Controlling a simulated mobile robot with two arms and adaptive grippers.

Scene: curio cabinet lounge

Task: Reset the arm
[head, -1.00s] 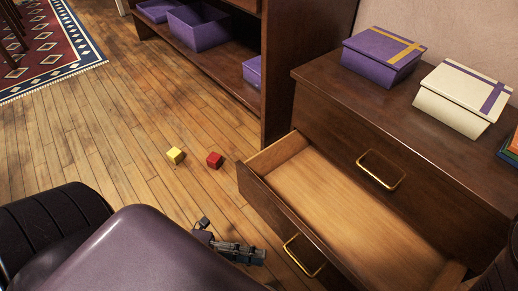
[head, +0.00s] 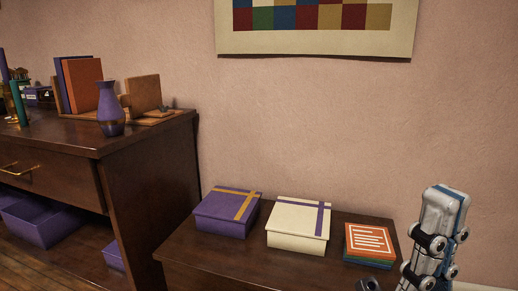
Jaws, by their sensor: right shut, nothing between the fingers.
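My right gripper (head: 446,193) stands at the lower right of the head view, pointing up. Its pale grey fingers are together with nothing seen between them, and dark joints show on both sides below. It is in front of the wall, to the right of the stacked books on the low dresser, and appears apart from them. A small dark part shows at the bottom edge, left of the gripper; I cannot tell what it is. My left gripper is not in view.
A low dresser (head: 190,258) bears a purple box (head: 222,222), a cream box (head: 292,240) and stacked books (head: 369,240). At left, a taller cabinet (head: 150,165) bears a purple vase (head: 110,110) and books. A picture (head: 316,40) hangs above. The wall between is bare.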

